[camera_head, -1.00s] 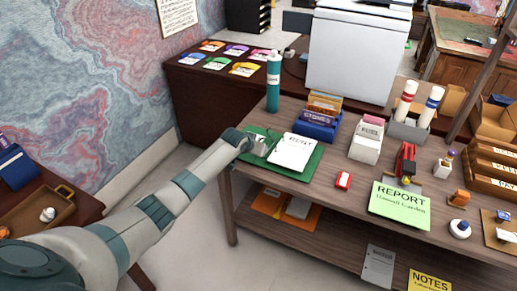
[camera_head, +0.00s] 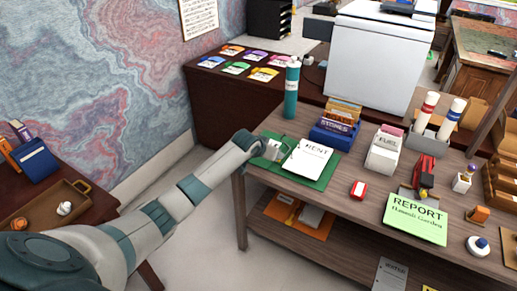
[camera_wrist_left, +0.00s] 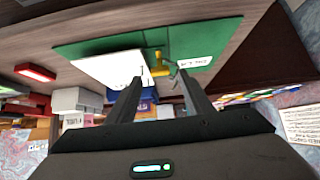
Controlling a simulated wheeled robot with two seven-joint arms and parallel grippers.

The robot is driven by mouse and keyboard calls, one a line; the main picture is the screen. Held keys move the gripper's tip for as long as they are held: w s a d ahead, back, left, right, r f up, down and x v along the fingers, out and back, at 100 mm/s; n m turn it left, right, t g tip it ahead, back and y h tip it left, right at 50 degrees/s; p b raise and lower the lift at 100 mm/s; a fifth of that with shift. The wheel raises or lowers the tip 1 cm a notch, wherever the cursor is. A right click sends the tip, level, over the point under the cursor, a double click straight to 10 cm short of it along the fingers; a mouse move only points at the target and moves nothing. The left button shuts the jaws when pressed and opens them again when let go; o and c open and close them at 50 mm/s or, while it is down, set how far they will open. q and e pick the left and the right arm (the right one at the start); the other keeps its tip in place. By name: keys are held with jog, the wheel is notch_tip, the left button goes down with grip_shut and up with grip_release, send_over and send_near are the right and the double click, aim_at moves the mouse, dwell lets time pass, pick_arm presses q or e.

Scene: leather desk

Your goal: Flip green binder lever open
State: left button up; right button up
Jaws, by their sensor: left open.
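The green binder (camera_head: 322,181) lies spread open at the left end of the wooden desk, a white printed sheet (camera_head: 307,159) on its right part. In the left wrist view, the binder (camera_wrist_left: 215,35) fills the upper middle, with its brass-yellow lever (camera_wrist_left: 157,62) at the spine between the white sheet (camera_wrist_left: 110,68) and a small label (camera_wrist_left: 195,62). My left gripper (camera_head: 278,150) is over the binder's left part. Its two fingers (camera_wrist_left: 158,77) are apart, one on each side of the lever in the picture; I cannot tell whether they touch it. My right gripper is not seen.
A teal bottle (camera_head: 291,88) stands behind the binder. A blue card box (camera_head: 335,130) and a white box (camera_head: 384,153) stand to its right. A red-and-white block (camera_head: 358,189) and the green report sheet (camera_head: 416,218) lie nearer the front. An orange folder (camera_head: 298,215) is on the shelf below.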

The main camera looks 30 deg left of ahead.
pick_arm(q)
jog(key=b+v, duration=0.2)
jog(key=v, duration=1.2)
jog(key=shift+f, duration=0.1)
jog(key=s+a+f+g, duration=0.1)
jog(key=s+f, duration=0.3)
jog(key=f, duration=1.2)
jog(key=s+f+g, duration=0.1)
jog(key=s+f, duration=0.2)
jog(key=f, duration=1.3)
jog(key=s+d+f+g, duration=0.3)
jog(key=s+f, duration=1.5)
jog(key=f, duration=0.1)
jog(key=s+d+f+g, duration=0.1)
jog(key=s+d+f, duration=0.2)
jog(key=s, duration=0.9)
jog(key=s+d+f+m+g, duration=0.1)
jog(key=s+d+f, duration=0.2)
jog(key=s+f, duration=0.4)
jog(key=s+d+f+m+g, duration=0.1)
jog(key=s+d+f, duration=0.3)
jog(key=s, duration=1.4)
jog(key=shift+s+f, duration=0.4)
jog(key=shift+f, duration=0.15)
